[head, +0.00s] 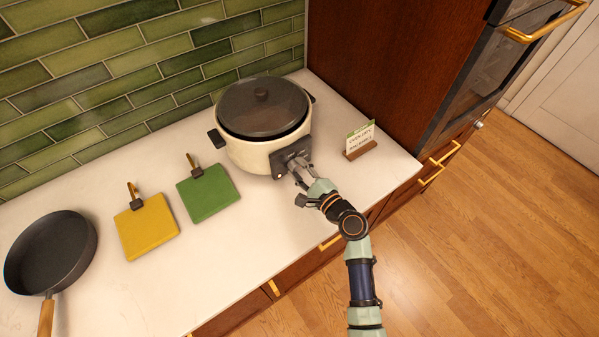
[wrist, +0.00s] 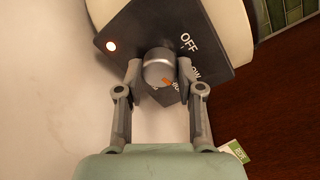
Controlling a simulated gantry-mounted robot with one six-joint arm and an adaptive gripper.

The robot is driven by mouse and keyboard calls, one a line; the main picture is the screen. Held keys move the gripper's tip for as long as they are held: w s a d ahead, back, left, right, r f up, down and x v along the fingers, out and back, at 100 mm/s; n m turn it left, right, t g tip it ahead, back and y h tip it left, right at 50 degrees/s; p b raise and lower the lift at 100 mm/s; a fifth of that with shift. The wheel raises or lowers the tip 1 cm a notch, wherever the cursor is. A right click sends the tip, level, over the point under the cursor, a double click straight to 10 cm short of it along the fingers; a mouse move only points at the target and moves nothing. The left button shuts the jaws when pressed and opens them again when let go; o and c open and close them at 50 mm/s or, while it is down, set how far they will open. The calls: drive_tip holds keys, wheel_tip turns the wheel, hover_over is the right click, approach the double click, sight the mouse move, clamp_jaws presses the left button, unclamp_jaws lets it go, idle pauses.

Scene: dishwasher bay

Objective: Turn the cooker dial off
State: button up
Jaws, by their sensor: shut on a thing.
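The cooker (head: 250,150) is a cream pot with a dark lid, standing on the white counter. Its dark control panel (wrist: 205,50) faces my gripper and carries the word OFF, other partly hidden lettering and a lit light at the left. The silver dial (wrist: 158,68) sits on the panel, with an orange mark on its lower right face. OFF lies to the upper right of the dial. My gripper (wrist: 158,72) is shut on the dial, one finger on each side. In the head view my gripper (head: 296,168) reaches the panel and hides the dial.
A small sign in a wooden holder (head: 361,150) stands right of the cooker. Green (head: 208,193) and yellow (head: 146,227) boards and a dark frying pan (head: 50,252) lie to the left. A tall brown cabinet (head: 385,70) rises behind the sign.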

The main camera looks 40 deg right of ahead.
drive_tip(key=n+b, duration=0.2)
drive_tip(key=n, duration=0.1)
drive_tip(key=shift+f, duration=0.15)
drive_tip(key=n+h+b, duration=0.1)
drive_tip(key=n+b, duration=0.1)
drive_tip(key=n, duration=0.1)
drive_tip(key=shift+n, duration=0.4)
drive_tip(key=n+b, duration=0.3)
drive_tip(key=n, duration=0.1)
drive_tip(key=shift+b, duration=0.35)
drive_tip(key=shift+a+r+n+b, duration=0.1)
drive_tip(key=shift+r+n+b, duration=0.15)
drive_tip(key=shift+n+b, duration=0.9)
drive_tip(key=shift+n+h, duration=0.3)
drive_tip(key=shift+n, duration=0.05)
drive_tip(key=o, duration=1.2)
drive_tip(key=shift+c, duration=0.2)
drive_tip(key=shift+s, duration=0.1)
